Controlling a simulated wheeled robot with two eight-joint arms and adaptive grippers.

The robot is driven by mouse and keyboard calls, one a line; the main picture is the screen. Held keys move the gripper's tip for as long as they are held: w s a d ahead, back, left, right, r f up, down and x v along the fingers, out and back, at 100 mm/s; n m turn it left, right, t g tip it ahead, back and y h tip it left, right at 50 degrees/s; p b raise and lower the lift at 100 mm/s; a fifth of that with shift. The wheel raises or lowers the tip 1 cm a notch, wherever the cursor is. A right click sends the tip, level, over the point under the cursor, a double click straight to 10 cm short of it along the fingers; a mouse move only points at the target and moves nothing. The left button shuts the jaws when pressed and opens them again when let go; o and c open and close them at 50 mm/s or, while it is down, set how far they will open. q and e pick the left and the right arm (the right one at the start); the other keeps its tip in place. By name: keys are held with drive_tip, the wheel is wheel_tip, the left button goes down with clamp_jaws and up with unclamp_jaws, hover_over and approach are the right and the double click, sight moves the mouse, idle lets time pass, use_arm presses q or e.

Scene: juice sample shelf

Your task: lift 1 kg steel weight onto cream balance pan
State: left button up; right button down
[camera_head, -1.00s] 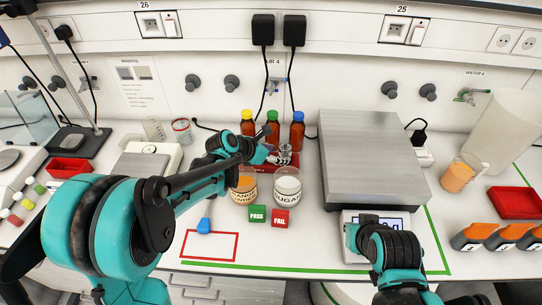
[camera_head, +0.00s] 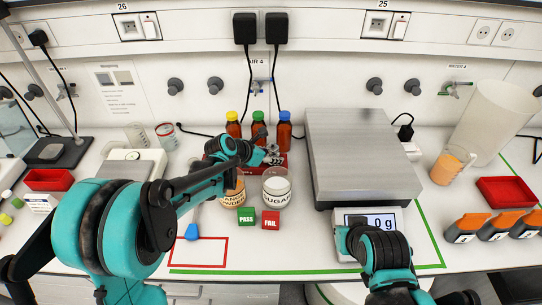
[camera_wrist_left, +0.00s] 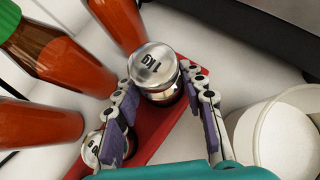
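The 1 kg steel weight (camera_wrist_left: 153,65) stands upright on a red block or tray (camera_wrist_left: 165,140) in the left wrist view, its marked top towards the camera. My left gripper (camera_wrist_left: 158,85) is open, with one finger on each side of the weight; I cannot tell whether either finger touches it. In the head view my left gripper (camera_head: 268,156) reaches the red holder in front of the bottles. The cream balance (camera_head: 150,163) with its flat steel pan (camera_head: 108,166) stands to the left, partly behind my left arm. My right gripper (camera_head: 352,240) is near the large scale's display; its fingers are hidden.
A smaller weight (camera_wrist_left: 92,150) stands beside the left finger. Brown bottles (camera_head: 258,130) stand close behind. The sugar jar (camera_head: 277,188) and orange powder jar (camera_head: 234,194) stand in front. A large steel-topped scale (camera_head: 355,150), reading 0 g, is at right.

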sight(271, 148)
use_arm(q)
drive_tip(key=shift+r+p, duration=0.55)
drive_tip(key=shift+r, duration=0.15)
idle(0.9)
drive_tip(key=shift+r+p, duration=0.75)
drive_tip(key=shift+r, duration=0.3)
